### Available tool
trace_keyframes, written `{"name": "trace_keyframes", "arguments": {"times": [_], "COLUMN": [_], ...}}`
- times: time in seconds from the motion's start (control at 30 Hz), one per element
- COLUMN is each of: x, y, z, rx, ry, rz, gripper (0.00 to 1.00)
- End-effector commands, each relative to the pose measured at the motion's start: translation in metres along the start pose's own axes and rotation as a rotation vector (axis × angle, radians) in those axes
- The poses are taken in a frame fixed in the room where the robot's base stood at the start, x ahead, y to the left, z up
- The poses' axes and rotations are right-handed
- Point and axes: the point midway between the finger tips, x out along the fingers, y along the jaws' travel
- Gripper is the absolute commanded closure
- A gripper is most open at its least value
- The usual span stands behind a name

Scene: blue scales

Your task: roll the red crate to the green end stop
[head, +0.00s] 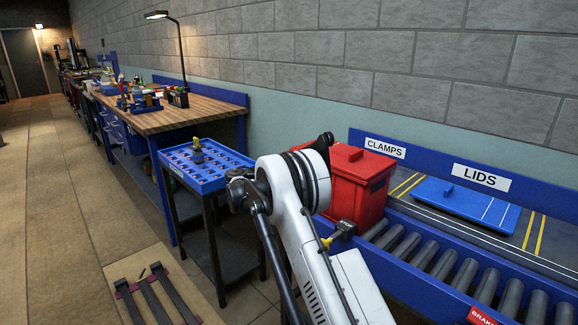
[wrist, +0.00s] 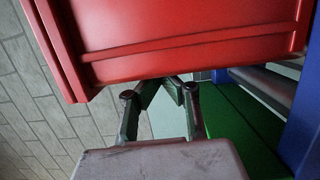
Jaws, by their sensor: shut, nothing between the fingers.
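The red crate (head: 356,190) stands at the left end of the visible rollers in the head view, with a red top on it. My arm covers part of its left side. In the wrist view the red crate (wrist: 190,45) fills the top. My gripper (wrist: 170,88) is shut and empty, its fingertips close by the crate's near edge; I cannot tell whether they touch it. A green surface (wrist: 245,125) shows right of the fingers, perhaps the green end stop. In the head view my gripper and any green stop are hidden behind my arm and the crate.
Free rollers (head: 440,262) run right of the crate. Behind them a blue lid (head: 467,203) lies on a shelf by the LIDS sign (head: 481,177). A red BRAKE label (head: 481,316) is at the front. A blue tray (head: 205,168) on a stand is left of my arm.

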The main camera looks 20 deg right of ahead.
Motion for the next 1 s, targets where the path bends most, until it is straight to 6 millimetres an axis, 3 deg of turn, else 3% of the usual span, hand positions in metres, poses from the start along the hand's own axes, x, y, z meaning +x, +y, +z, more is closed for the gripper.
{"name": "trace_keyframes", "arguments": {"times": [0.13,0.33,0.77,1.0], "x": [0.007,0.011,0.011,0.007], "y": [0.0,0.0,0.0,-0.001], "z": [0.025,0.043,0.043,0.027], "rx": [0.0,0.0,0.0,0.0], "ry": [-0.002,-0.001,-0.001,-0.001], "rz": [0.0,0.0,0.0,0.0], "gripper": [1.0,1.0,1.0,1.0]}}
